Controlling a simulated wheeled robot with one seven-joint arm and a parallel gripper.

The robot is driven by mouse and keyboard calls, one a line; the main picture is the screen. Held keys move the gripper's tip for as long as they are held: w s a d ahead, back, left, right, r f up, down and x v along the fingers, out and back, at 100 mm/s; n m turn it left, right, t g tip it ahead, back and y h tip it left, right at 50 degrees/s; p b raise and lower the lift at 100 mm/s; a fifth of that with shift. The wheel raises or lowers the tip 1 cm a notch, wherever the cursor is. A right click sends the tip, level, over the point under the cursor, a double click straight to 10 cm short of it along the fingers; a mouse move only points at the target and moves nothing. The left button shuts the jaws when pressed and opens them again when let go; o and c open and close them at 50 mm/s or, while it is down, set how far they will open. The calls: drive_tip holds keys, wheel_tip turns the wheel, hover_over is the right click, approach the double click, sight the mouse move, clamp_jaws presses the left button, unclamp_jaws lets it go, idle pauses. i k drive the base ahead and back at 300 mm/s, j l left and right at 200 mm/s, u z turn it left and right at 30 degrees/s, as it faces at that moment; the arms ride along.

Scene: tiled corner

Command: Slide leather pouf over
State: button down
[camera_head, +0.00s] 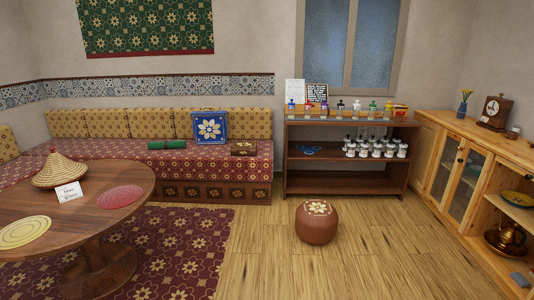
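A round brown leather pouf (317,228) with a pale patterned top stands upright on the wooden floor. It is in front of the dark wooden shelf unit (345,187), with a strip of floor between them. It stands apart from the patterned rug to its left. Nothing touches its sides. My gripper is not in view.
A round wooden table (140,171) on the left stands on a red patterned rug (205,232). A cushioned bench (240,182) lines the back wall. A light wooden cabinet (430,188) runs along the right. The floor (345,270) around the pouf is clear.

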sight(316, 220)
drive_tip(key=i, duration=3.85)
drive_tip(key=i+z, duration=0.2)
drive_tip(key=i, duration=0.25)
drive_tip(key=i+j+z, duration=0.2)
drive_tip(key=i, duration=0.25)
